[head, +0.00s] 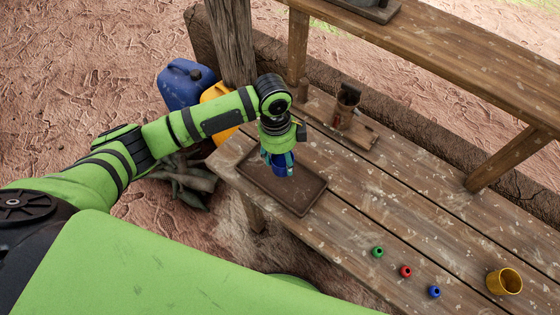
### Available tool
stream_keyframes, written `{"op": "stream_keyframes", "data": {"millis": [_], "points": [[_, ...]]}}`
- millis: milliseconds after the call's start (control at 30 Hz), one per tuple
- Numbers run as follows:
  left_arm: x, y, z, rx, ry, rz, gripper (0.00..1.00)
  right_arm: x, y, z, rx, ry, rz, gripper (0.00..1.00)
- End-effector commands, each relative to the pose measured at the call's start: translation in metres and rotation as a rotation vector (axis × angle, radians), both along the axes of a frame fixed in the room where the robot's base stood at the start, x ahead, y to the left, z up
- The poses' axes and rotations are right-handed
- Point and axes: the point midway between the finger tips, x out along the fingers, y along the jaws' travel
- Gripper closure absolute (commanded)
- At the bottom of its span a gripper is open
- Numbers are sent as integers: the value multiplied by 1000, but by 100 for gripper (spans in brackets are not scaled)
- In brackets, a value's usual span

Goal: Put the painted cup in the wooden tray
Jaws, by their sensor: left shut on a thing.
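The wooden tray (301,196) is a dark, shallow rectangle at the left end of the plank table. My left gripper (278,161) points down over the tray's upper middle part. It is shut on a small blue thing, which I take for the painted cup (281,171). The fingers and the wrist hide much of the cup. I cannot tell whether the cup touches the tray floor or hangs just above it. My right gripper is not in view.
Small green (377,252), red (406,271) and blue (434,291) pots stand right of the tray, with a yellow cup (504,281) beyond. A wooden stand with a tool (344,112) is behind the tray. A raised shelf (450,55) runs along the back. Mid-table is clear.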

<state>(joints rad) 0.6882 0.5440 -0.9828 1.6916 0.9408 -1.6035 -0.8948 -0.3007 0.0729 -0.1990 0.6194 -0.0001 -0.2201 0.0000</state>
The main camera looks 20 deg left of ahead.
Motion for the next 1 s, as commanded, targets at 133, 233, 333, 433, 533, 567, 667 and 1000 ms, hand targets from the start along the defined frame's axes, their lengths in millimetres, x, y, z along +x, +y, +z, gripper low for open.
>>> {"op": "stream_keyframes", "data": {"millis": [133, 233, 333, 433, 533, 567, 667, 1000], "points": [[-2, 5, -8, -1, 2, 1, 80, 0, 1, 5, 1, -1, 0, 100], [-3, 5, -24, 1, 4, 2, 80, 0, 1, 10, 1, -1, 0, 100], [-2, 4, -36, -1, 1, 1, 80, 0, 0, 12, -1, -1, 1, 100], [-2, 4, -43, 0, -1, 0, 80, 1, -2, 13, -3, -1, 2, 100], [-2, 4, -44, 0, -2, -1, 80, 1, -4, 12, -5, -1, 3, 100], [-2, 4, -44, 0, -2, -1, 80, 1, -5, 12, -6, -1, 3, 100], [-2, 4, -44, 0, -2, -1, 80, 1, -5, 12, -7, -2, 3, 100], [-2, 5, -46, 0, -1, 0, 20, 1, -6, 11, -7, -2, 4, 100]]}}
